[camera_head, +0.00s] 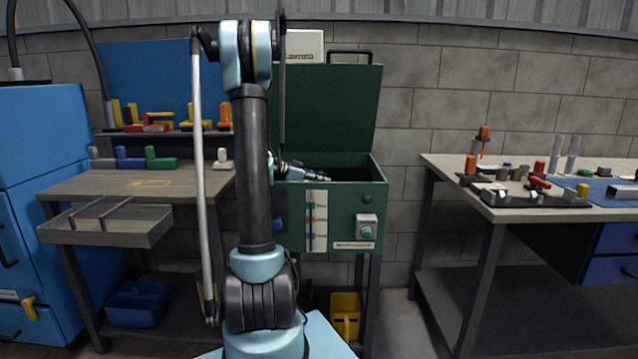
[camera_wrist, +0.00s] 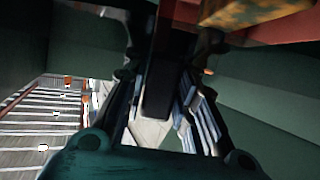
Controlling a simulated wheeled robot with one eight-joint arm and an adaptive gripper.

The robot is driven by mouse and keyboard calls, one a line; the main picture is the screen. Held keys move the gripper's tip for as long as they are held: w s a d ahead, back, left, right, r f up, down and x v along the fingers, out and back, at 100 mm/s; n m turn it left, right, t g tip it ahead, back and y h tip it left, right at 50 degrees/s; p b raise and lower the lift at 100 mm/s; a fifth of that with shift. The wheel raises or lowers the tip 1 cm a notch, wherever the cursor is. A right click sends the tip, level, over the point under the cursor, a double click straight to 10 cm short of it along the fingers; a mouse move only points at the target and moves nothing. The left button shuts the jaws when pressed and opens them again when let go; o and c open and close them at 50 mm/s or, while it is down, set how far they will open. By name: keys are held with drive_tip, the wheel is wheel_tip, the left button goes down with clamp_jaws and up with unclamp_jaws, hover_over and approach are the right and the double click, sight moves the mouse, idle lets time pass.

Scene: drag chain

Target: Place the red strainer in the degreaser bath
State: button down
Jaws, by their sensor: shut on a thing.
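The degreaser bath (camera_head: 343,205) is a dark green cabinet on legs with its lid raised, in the middle of the head view. My gripper (camera_head: 322,178) is at the bath's open top, partly below the rim line. In the wrist view, the red strainer (camera_wrist: 290,32) shows only in part at the top right edge, with a rusty yellow piece in it. My gripper (camera_wrist: 165,60) is shut on the strainer, with a dark bar between its fingers. Dark green bath walls surround it there. The strainer cannot be made out in the head view.
The raised lid (camera_head: 335,105) stands behind my gripper. A workbench (camera_head: 440,165) with several small parts stands at the right. Another bench (camera_head: 75,185) with a grey tray (camera_head: 105,232) stands at the left, beside a blue cabinet (camera_head: 40,130). A yellow bin (camera_head: 345,312) sits below the bath.

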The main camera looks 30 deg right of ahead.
drive_tip(key=shift+f, duration=0.25)
drive_tip(key=c, duration=1.3)
unclamp_jaws()
drive_tip(key=shift+r, duration=0.6)
drive_tip(key=v, duration=0.7)
drive_tip(key=shift+a, duration=0.2)
